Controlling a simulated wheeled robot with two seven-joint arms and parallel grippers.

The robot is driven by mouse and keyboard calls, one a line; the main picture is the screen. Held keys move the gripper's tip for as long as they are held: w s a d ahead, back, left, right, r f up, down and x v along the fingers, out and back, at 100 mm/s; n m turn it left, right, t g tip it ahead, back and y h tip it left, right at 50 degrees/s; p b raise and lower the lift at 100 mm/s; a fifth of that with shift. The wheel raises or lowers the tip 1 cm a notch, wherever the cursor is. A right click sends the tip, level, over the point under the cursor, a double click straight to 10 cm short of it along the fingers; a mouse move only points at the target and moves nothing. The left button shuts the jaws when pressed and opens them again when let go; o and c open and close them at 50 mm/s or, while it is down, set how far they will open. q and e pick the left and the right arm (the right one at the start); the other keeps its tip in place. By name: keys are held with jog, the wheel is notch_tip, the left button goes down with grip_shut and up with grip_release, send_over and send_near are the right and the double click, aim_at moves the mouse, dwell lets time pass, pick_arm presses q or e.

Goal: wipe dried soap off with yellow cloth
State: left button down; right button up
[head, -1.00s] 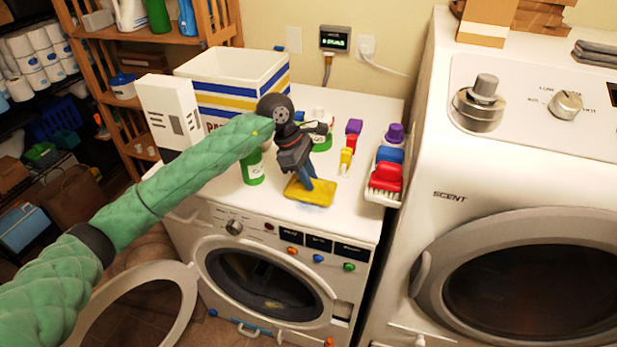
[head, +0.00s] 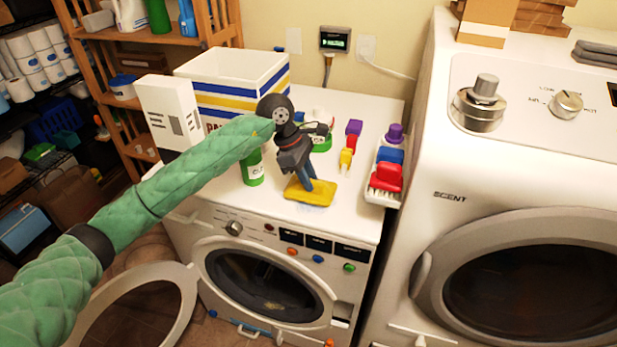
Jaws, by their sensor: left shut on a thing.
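The yellow cloth (head: 318,193) lies flat near the front edge of the small washer's white top (head: 353,206). My left gripper (head: 306,182) points down onto the cloth and is shut on it. A faint bluish-white patch, perhaps the dried soap, shows along the cloth's front edge (head: 318,207); the rest under the cloth is hidden. My right gripper is not in view.
A green bottle (head: 252,168) stands just left of the gripper. Coloured blocks (head: 347,158) and a red-and-blue brush (head: 385,180) are to the right. A striped box (head: 232,85) and a white carton (head: 170,112) stand behind. The washer door (head: 150,300) hangs open below.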

pick_arm(q)
jog(key=shift+f, duration=0.1)
jog(key=shift+f+b, duration=0.5)
jog(key=shift+b, duration=0.15)
dwell(0.8)
jog(key=shift+w+d, duration=0.1)
jog(key=shift+w+d+f+b, duration=0.1)
jog(key=shift+w+d+b, duration=0.3)
jog(key=shift+w+b, duration=0.15)
jog(key=shift+w+d, duration=0.35)
jog(key=shift+w, duration=0.25)
jog(key=shift+b, duration=0.35)
